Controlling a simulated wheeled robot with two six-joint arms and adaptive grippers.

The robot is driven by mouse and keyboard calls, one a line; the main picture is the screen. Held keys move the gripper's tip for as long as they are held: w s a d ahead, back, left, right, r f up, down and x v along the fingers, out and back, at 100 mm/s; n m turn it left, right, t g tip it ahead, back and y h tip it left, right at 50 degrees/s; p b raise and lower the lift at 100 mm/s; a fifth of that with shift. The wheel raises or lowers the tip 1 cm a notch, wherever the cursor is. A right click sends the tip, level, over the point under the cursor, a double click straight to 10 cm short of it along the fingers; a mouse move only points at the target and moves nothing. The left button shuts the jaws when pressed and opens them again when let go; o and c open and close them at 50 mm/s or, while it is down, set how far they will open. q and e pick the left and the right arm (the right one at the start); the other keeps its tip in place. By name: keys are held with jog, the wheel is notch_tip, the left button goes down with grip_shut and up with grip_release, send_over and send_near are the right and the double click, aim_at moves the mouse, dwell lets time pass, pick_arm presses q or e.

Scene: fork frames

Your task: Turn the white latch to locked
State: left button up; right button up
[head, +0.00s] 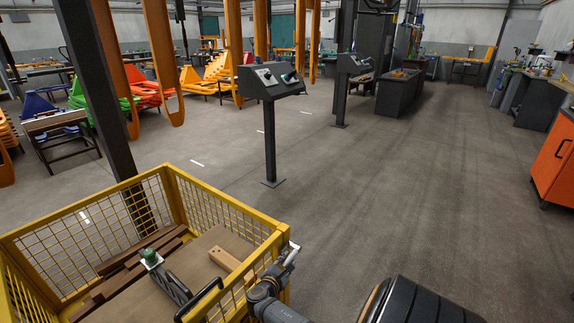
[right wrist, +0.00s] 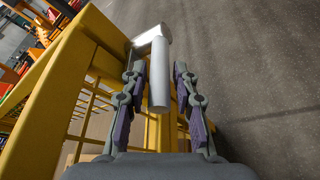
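The white latch (head: 293,247) sits at the near right corner of the yellow mesh crate (head: 222,203). In the right wrist view the latch (right wrist: 159,78) has a round pale handle pointing toward my palm, bent from a stub at the crate's corner post. My right gripper (head: 287,262) is at the latch. In the right wrist view the gripper (right wrist: 160,75) is open, with one finger on each side of the handle and a visible gap at the right finger. Contact on the left side is hard to tell. My left gripper does not show.
Inside the crate lie brown bars (head: 118,272), a tan block (head: 229,262) and a green-and-white part (head: 150,257). A grey control stand (head: 270,140) rises beyond it. A black rounded object (head: 420,302) is at the bottom.

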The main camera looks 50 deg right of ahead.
jog(key=v, duration=1.2)
jog(key=s+a+f+m+g+y, duration=0.1)
jog(key=s+a+f+m+y, duration=0.2)
jog(key=f, duration=0.8)
jog(key=s+a+f+m+y, duration=0.1)
jog(key=s+a+f+y, duration=0.2)
jog(key=s+f+y, duration=0.5)
jog(key=s+a+f+m+g+y, duration=0.1)
jog(key=s+a+f+m, duration=0.3)
jog(key=s+f, duration=0.2)
jog(key=s+a+f+m+y, duration=0.1)
jog(key=s+a+f+m, duration=0.2)
jog(key=s+f+m, duration=0.3)
pick_arm(q)
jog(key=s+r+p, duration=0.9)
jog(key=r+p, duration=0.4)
jog(key=p, duration=0.5)
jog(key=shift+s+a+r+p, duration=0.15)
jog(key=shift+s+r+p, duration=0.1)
jog(key=shift+p, duration=0.1)
pick_arm(e)
jog(key=s+r, duration=0.8)
jog(key=r, duration=0.4)
jog(key=shift+s+r+n+g, duration=0.2)
jog(key=shift+s+n+g, duration=0.1)
jog(key=shift+s, duration=0.1)
jog(key=shift+a, duration=0.1)
